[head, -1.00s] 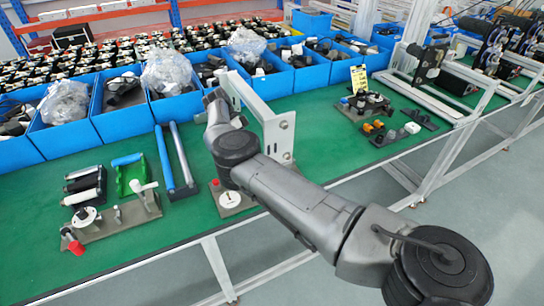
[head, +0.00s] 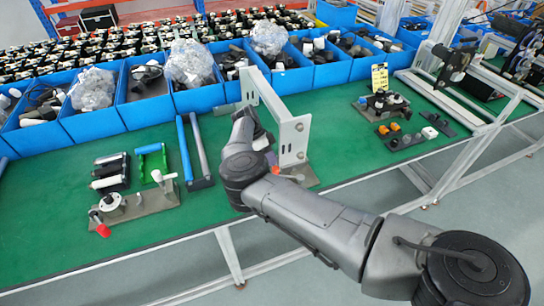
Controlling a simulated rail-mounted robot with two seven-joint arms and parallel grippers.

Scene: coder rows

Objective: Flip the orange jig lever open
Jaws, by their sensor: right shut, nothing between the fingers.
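My right gripper (head: 247,118) is at the white upright frame (head: 292,132), next to its left side and above the green table. It is shut and holds nothing; its fingertips are small and dark here. A grey base plate (head: 302,176) shows at the foot of the frame, partly hidden by my right arm. A small reddish piece (head: 273,160) peeks out between my arm and the frame. I cannot tell whether it is the orange lever. Small orange parts (head: 388,128) sit on a dark tray to the right. My left gripper is not in view.
Blue bins (head: 136,114) with bagged parts line the back. A grey fixture with a red knob (head: 102,229) and a green bracket (head: 152,160) stand left. Two blue-and-grey bars (head: 192,152) lie left of my gripper.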

